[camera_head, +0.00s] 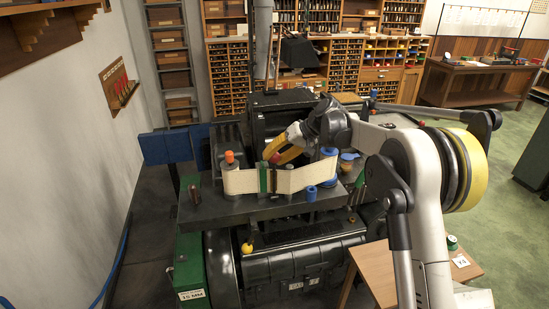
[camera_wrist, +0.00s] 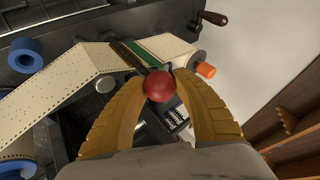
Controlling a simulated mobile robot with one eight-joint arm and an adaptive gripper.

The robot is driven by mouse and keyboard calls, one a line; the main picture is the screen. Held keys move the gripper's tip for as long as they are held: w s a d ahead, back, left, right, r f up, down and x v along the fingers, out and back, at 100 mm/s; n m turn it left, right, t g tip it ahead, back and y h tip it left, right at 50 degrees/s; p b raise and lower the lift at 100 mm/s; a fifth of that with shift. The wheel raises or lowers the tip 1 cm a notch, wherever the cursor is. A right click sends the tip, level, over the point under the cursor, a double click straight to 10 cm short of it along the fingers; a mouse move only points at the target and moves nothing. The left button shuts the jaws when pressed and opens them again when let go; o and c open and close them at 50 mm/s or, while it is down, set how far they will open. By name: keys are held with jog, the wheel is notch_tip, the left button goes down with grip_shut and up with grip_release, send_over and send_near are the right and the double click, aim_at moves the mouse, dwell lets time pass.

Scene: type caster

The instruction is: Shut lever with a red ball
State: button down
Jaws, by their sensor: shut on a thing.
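The lever's red ball (camera_wrist: 159,86) is between the two yellow fingers of my gripper (camera_wrist: 162,88) in the wrist view. The fingers touch or nearly touch its sides, and the gripper is shut on it. In the head view my gripper (camera_head: 283,146) reaches in from the right, over the machine (camera_head: 235,206) and behind the white paper band. A dark rod runs from the ball toward the green strip; most of the lever is hidden behind ball and fingers.
The punched paper band (camera_head: 240,182) crosses the machine top around rollers, close to the fingers. An orange knob (camera_head: 229,157) and blue spools (camera_head: 328,153) stand at its ends. A brown-handled crank (camera_wrist: 210,19) is beyond. A wooden table (camera_head: 375,272) stands at lower right.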

jog(key=shift+w+r, duration=0.15)
jog(key=c, duration=1.2)
grip_release()
jog(key=shift+o, duration=1.3)
jog(key=shift+w, duration=0.1)
jog(key=v, duration=1.1)
jog(key=shift+d+r, duration=0.2)
jog(key=shift+r, duration=0.1)
